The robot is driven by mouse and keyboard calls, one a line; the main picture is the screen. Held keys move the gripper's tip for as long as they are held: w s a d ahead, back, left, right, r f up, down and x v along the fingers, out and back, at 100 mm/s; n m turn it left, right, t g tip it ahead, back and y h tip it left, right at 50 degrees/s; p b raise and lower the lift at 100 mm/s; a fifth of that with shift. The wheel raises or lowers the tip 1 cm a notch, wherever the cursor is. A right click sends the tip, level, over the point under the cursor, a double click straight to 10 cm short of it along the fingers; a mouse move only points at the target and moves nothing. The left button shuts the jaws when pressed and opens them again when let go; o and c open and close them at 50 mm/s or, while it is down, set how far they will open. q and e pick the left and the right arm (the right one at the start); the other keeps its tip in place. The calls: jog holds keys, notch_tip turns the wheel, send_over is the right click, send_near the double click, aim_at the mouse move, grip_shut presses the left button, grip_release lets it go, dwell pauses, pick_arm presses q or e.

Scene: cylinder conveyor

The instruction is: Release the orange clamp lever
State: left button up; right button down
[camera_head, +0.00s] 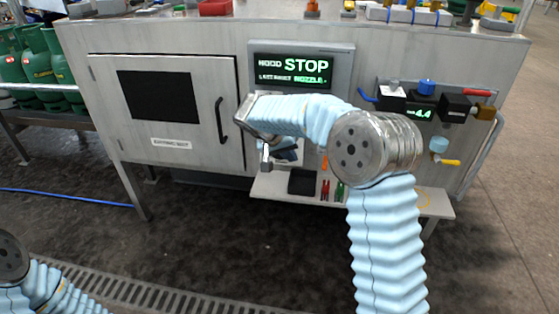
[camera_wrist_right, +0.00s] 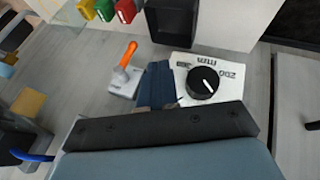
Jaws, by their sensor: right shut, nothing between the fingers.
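The orange clamp lever (camera_wrist_right: 127,55) shows in the right wrist view, standing up from a small grey base. In the head view, a small orange part (camera_head: 325,163) that looks like it shows just below my right forearm. My right gripper (camera_head: 284,154) is in front of the bench panel. In the wrist view its dark blue fingers (camera_wrist_right: 157,82) are shut and empty, between the lever and a dial, apart from the lever. Only part of my left arm shows at the lower left; its gripper is out of view.
A black dial (camera_wrist_right: 203,82) on a white plate is close beside the fingers. A black tray (camera_head: 303,181) and red and green handled tools (camera_head: 325,190) lie on the shelf (camera_head: 270,186). A door handle (camera_head: 220,119) juts out at left. A screen (camera_head: 292,70) reads STOP.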

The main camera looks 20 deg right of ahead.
pick_arm(q)
jog(key=shift+a, duration=0.35)
pick_arm(e)
jog(key=shift+w+a+r+h, duration=0.1)
jog(key=shift+w+r+h, duration=0.05)
jog(key=shift+r, duration=0.4)
jog(key=shift+w+a+r+h, duration=0.1)
jog(key=shift+w+r+h, duration=0.05)
jog(key=shift+r, duration=0.4)
jog(key=shift+d+f, duration=0.1)
jog(key=shift+f, duration=0.05)
pick_arm(q)
jog(key=shift+s+d+r+p, duration=0.1)
jog(key=shift+r+p, duration=0.15)
jog(key=shift+p, duration=0.05)
pick_arm(e)
jog(key=d+f, duration=0.7)
jog(key=d, duration=0.2)
jog(key=shift+w+d+f, duration=0.2)
jog(key=shift+w+f, duration=0.1)
jog(key=shift+f, duration=0.1)
jog(key=shift+f, duration=0.1)
pick_arm(q)
jog(key=shift+f+b, duration=0.3)
jog(key=shift+b, duration=0.05)
